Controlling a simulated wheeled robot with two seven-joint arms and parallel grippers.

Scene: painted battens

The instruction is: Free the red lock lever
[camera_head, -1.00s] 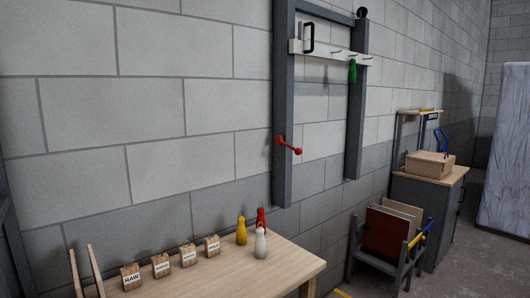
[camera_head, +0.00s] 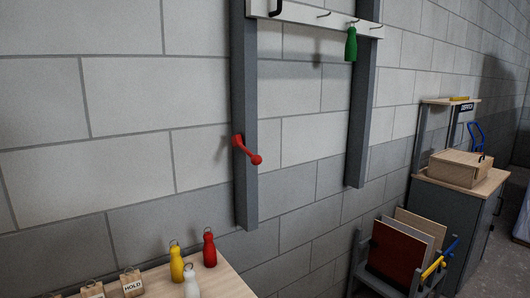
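The red lock lever (camera_head: 247,150) is mounted on the left grey upright (camera_head: 244,95) of the wall frame. It slants down to the right and ends in a red knob. A white rail (camera_head: 300,14) with hooks spans the uprights above it. A black handle stands at the rail's left end, and a green bottle-shaped piece (camera_head: 351,45) hangs from a hook at the right. Neither gripper shows in this view.
A wooden table at lower left holds yellow (camera_head: 177,264), red (camera_head: 209,249) and white (camera_head: 191,284) bottle-shaped pieces and small labelled blocks (camera_head: 132,283). At right stand a rack of panels (camera_head: 398,250) and a grey cabinet with a wooden box (camera_head: 459,167).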

